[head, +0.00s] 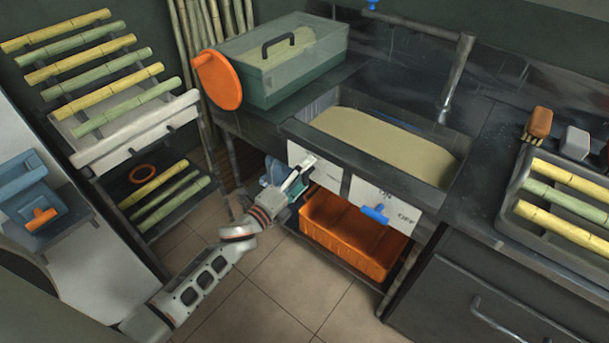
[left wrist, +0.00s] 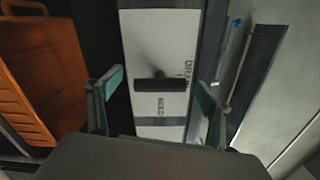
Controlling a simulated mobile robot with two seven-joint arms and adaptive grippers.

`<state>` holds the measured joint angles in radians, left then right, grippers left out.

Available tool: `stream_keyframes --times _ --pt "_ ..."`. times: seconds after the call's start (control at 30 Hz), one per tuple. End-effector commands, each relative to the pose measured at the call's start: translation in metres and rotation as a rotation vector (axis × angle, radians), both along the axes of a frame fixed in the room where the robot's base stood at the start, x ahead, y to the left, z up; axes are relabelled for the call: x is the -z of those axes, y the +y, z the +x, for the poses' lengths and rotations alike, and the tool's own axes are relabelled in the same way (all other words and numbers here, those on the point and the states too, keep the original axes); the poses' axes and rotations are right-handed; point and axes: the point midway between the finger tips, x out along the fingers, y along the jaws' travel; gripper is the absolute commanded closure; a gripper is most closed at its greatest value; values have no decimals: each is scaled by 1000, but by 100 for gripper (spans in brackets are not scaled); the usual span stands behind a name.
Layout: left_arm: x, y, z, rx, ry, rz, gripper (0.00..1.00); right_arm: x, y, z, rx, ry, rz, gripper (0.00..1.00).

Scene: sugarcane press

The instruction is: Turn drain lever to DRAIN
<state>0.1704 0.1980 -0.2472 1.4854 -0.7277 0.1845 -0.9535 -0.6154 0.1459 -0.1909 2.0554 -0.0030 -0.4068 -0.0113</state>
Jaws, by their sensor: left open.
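The drain lever (left wrist: 160,85) is a dark bar on a white panel, lying crosswise in the left wrist view. A HOLD label (left wrist: 160,106) is below its middle and a DRAIN label (left wrist: 188,70) is near its right end. In the head view the white panel (head: 327,174) is on the front of the sink, and my gripper partly covers it. My left gripper (head: 297,180) is open in front of this panel. In the wrist view its teal-tipped fingers stand on either side of the lever with gaps to it. My right gripper is not in view.
A second panel with a blue lever (head: 375,213) and ON and OFF labels is just to the right. An orange crate (head: 345,235) sits on the shelf below. The sink (head: 455,168) holds tan liquid under a tap (head: 455,80). The tiled floor in front is clear.

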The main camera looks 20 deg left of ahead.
Motion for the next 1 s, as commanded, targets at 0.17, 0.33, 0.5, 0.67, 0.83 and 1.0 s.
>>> stream_keyframes --times 0.17,0.33,0.5,0.67,0.83,1.0 --pt "2 6 -17 0 2 1 21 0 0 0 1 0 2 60" --pt "2 18 -50 -1 4 0 21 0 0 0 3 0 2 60" --pt "1 29 -81 0 3 0 21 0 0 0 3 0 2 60" --pt "1 37 -101 0 2 0 21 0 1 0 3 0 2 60" --pt "0 40 -111 0 0 0 21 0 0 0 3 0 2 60" --pt "0 41 -112 0 0 1 21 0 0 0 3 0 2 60"
